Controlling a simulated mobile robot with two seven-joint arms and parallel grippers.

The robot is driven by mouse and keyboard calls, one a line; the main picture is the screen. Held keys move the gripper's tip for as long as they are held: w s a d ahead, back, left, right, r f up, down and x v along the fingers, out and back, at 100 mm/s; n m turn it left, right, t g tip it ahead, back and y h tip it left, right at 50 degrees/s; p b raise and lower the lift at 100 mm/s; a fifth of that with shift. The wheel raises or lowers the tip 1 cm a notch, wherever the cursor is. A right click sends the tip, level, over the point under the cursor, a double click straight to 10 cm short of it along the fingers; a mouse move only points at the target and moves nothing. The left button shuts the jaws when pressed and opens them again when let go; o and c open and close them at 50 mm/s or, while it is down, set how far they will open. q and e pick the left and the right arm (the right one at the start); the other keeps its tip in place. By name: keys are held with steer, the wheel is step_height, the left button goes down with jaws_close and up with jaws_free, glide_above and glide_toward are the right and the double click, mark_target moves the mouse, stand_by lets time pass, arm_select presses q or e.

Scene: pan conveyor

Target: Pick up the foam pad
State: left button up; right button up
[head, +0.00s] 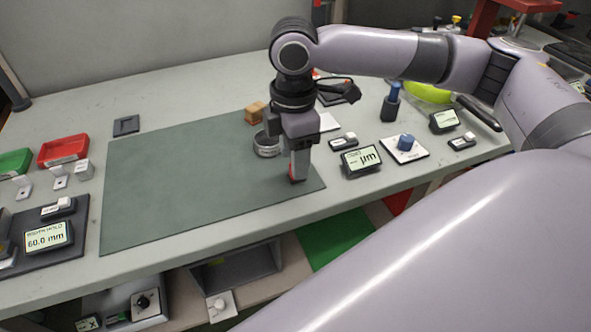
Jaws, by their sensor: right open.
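My right gripper (297,174) points down over the right part of the green mat (185,185), its fingers low near the mat's right edge. It is open; a small red patch shows at its fingertips, and I cannot tell whether it belongs to the gripper. No thing is clearly a foam pad. A small orange-tan block (255,112) stands at the mat's back edge, left of and behind the gripper. A flat white piece (328,122) lies behind the gripper, partly hidden by it. My left gripper is out of view.
A round metal ring or tin (266,146) is close left of the gripper. Right of the mat are a display (361,160) and a blue-knobbed plate (405,148). Red (63,149) and green (14,163) trays stand at the left. Most of the mat is clear.

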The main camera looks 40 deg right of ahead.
step_height(320, 180, down, 3)
steer(key=shift+r, duration=0.15)
steer(key=shift+f, duration=0.25)
jaws_close()
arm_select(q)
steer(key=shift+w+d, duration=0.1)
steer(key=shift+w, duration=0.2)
arm_select(e)
steer(key=shift+r, duration=0.15)
arm_select(q)
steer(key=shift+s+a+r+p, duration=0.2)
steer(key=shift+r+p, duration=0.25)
steer(key=shift+p, duration=0.3)
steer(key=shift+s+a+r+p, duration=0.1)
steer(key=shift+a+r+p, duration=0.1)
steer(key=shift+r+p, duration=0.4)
arm_select(e)
step_height(320, 180, up, 20)
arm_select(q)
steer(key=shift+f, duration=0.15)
